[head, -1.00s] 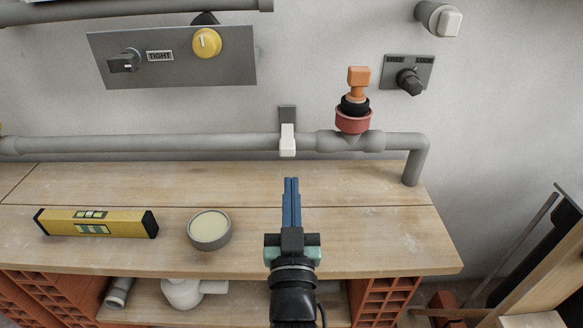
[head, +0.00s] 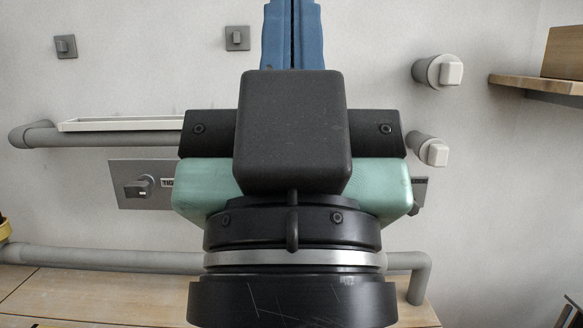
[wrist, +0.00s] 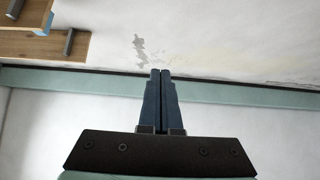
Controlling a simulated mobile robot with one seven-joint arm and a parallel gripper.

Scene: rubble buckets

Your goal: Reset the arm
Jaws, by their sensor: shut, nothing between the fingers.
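My gripper (head: 293,30) stands raised and large in the middle of the head view, its blue fingers pointing up past the top edge. The fingers lie together with nothing between them. The wrist view also shows the shut fingers (wrist: 160,95), pointing towards a pale wall with a patch of peeling paint. In the head view my gripper and wrist hide the middle of the pipes and most of the workbench.
The wooden workbench (head: 60,290) shows at the lower left. Grey pipes (head: 130,260) run along the wall above it. A grey panel (head: 125,190) with a knob, a white ledge (head: 120,124), wall stubs (head: 437,72) and a wooden shelf (head: 535,86) are also visible.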

